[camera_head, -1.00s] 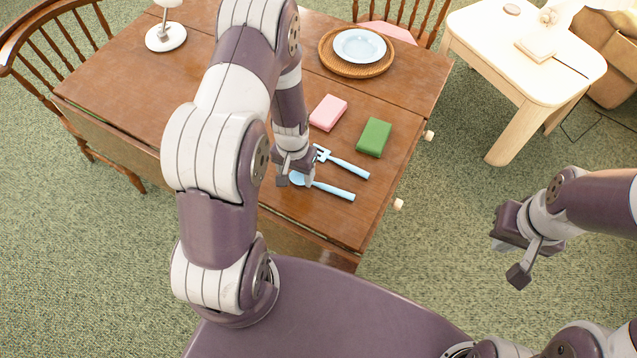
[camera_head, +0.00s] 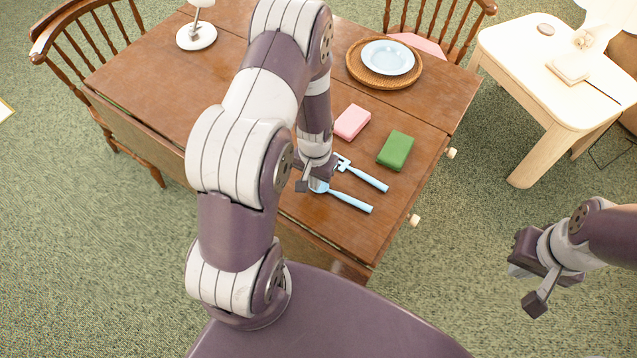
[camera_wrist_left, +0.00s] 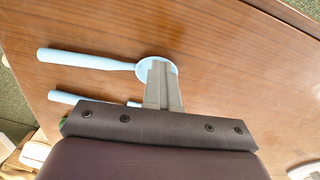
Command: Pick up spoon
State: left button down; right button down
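The light blue spoon (camera_head: 346,200) lies on the brown wooden table (camera_head: 395,210), its handle toward the right. In the left wrist view its round bowl (camera_wrist_left: 146,68) is partly hidden behind my left fingertips. My left gripper (camera_head: 322,183) is low over the table at the bowl end. Its two grey fingers (camera_wrist_left: 164,72) look close together in the wrist view, with nothing visible between them. Whether they touch the spoon cannot be told. My right gripper (camera_head: 520,270) hangs over the carpet, apart from the table; its finger gap is unclear.
A light blue fork (camera_head: 366,178) lies just behind the spoon. A pink block (camera_head: 352,122) and a green block (camera_head: 395,150) are beyond it. A plate (camera_head: 388,57) on a wicker mat (camera_head: 356,72) and a lamp base (camera_head: 197,36) stand farther back.

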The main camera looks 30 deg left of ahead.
pick_arm(q)
jog(key=w+d+r+b, duration=0.1)
jog(key=w+d+r, duration=0.5)
jog(key=w+r, duration=0.3)
jog(key=shift+w+d, duration=0.3)
jog(key=shift+d, duration=0.05)
jog(key=shift+c, duration=1.9)
grip_release()
jog(key=shift+r, duration=0.1)
